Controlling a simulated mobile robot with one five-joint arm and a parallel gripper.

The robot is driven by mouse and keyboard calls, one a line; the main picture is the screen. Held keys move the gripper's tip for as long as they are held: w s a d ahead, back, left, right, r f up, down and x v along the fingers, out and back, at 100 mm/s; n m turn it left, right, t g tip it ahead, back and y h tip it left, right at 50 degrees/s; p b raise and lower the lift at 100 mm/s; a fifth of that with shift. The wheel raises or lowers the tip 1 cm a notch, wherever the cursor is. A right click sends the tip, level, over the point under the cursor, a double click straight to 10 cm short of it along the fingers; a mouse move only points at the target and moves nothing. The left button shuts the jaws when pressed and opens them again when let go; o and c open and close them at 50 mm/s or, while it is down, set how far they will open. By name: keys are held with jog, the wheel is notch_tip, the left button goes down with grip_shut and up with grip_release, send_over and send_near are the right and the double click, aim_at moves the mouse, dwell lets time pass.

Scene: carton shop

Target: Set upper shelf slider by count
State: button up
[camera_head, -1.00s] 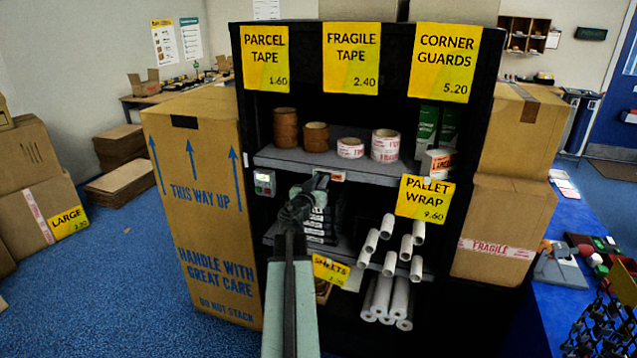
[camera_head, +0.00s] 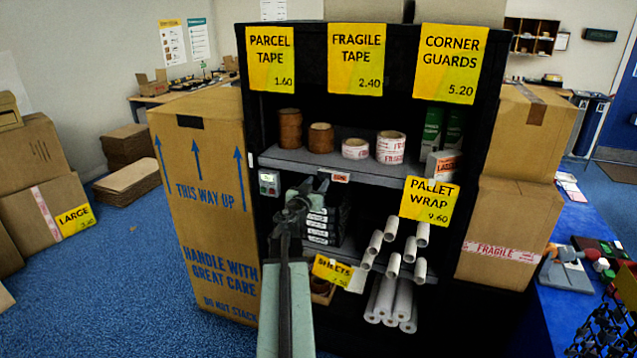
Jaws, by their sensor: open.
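The upper shelf (camera_head: 300,160) of the black cabinet carries brown tape rolls (camera_head: 321,138), fragile tape rolls (camera_head: 390,147), green cartons (camera_head: 432,128) and a small labels box (camera_head: 442,164). On its front edge sits a small white tag with red lettering (camera_head: 341,178), which may be the slider; its word is too small to read surely. A grey plate with a green mark (camera_head: 269,183) is at the shelf's left end. My gripper (camera_head: 318,186) is open, just left of the red-lettered tag and in front of the shelf edge. Whether it touches the tag cannot be told.
Below are dark stacked packs (camera_head: 325,224), white rolls (camera_head: 395,298) and a yellow pallet wrap sign (camera_head: 429,201). A tall carton (camera_head: 205,215) stands left of the cabinet, and stacked cartons (camera_head: 505,225) stand right. Blue floor (camera_head: 120,290) is open at the left.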

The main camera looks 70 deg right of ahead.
jog(key=a, duration=0.6)
jog(key=shift+w, duration=0.1)
